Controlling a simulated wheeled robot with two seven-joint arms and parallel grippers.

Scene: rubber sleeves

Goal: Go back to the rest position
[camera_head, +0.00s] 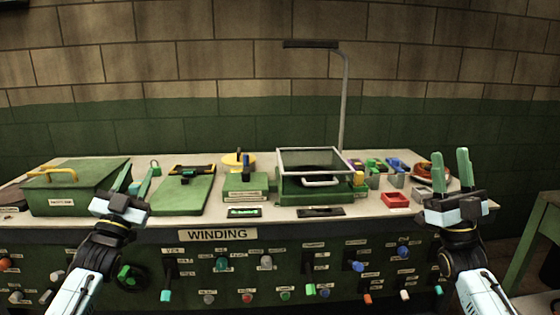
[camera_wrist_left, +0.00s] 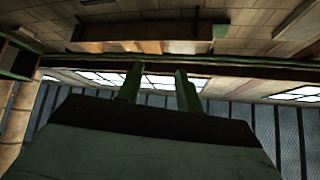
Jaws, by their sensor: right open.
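My left gripper (camera_head: 133,181) is raised in front of the bench's left part, its green fingers apart with nothing between them. In the left wrist view its two fingers (camera_wrist_left: 158,84) also stand apart and empty, with wall and windows beyond. My right gripper (camera_head: 451,172) is raised in front of the bench's right end. Its green fingers point up, with a gap between them and nothing held. Both arms come up from the lower corners of the head view.
The bench top (camera_head: 225,218) holds a green box (camera_head: 75,188) with a yellow handle, a green plate (camera_head: 181,193), a glass-topped case (camera_head: 313,160), a small red tray (camera_head: 396,200) and a lamp post (camera_head: 344,105). Knobs and levers cover the front panel (camera_head: 190,260). A green stand (camera_head: 540,225) is at right.

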